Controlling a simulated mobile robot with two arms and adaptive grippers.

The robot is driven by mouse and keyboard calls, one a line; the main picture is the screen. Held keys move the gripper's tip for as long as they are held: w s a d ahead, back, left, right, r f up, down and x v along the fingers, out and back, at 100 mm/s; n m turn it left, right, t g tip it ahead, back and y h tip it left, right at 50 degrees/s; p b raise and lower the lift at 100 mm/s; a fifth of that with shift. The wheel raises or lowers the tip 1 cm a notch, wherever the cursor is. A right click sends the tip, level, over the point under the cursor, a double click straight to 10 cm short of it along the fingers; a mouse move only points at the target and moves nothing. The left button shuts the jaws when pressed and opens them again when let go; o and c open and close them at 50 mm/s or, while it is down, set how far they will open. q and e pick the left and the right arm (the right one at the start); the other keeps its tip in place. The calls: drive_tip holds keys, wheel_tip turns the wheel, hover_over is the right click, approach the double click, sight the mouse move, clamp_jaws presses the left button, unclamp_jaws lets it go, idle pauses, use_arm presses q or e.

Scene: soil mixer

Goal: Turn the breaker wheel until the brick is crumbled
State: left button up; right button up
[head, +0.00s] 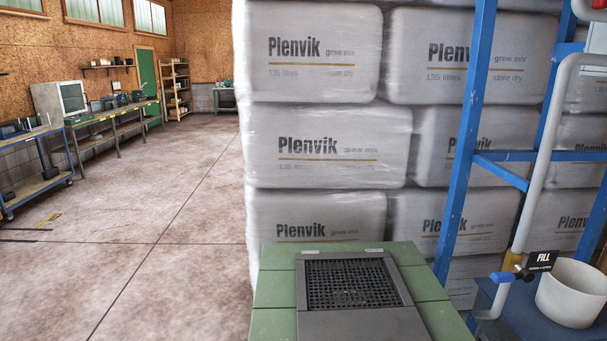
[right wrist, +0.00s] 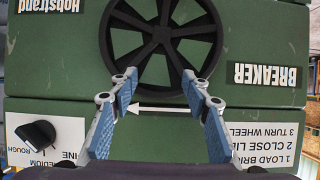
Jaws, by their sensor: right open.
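The black breaker wheel (right wrist: 162,36) is on the green front of the breaker machine, at the top middle of the right wrist view, its upper rim cut off. My right gripper (right wrist: 160,90) is open and empty, its blue-padded fingers pointing at the wheel's lower part in the picture, one to each side. I cannot tell whether they touch it. In the head view, the green machine (head: 275,290) shows from above with a dark grate (head: 350,284) in its top. No brick is visible. My left gripper is not in view.
Wrapped Plenvik bags (head: 325,145) are stacked behind the machine. A blue frame (head: 462,150), a pipe and a white bucket (head: 575,295) stand at the right. A black knob (right wrist: 36,133) sits beside the wheel. The floor (head: 170,220) at left is clear.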

drive_tip(key=s+p, duration=0.2)
drive_tip(key=s, duration=0.6)
drive_tip(key=shift+d+p, duration=0.15)
drive_tip(key=shift+p, duration=0.25)
drive_tip(key=s+a+f+g+b, duration=0.15)
drive_tip(key=s+f, duration=0.25)
drive_tip(key=f, duration=0.4)
drive_tip(key=s+d+f+g+b, duration=0.15)
drive_tip(key=s+f, duration=0.25)
drive_tip(key=f, duration=0.5)
drive_tip(key=s+d+f+n+g+b, duration=0.1)
drive_tip(key=s+d+f+g+b, duration=0.2)
drive_tip(key=s+f, duration=0.8)
drive_tip(key=s+d+f+n+g+b, duration=0.1)
drive_tip(key=s+d+f+g, duration=0.4)
drive_tip(key=s+f, duration=0.7)
drive_tip(key=s+b, duration=0.1)
drive_tip(key=s, duration=0.7)
drive_tip(key=shift+d+f+g+b, duration=0.2)
drive_tip(key=shift+f+g+b, duration=0.1)
drive_tip(key=shift+g+b, duration=0.1)
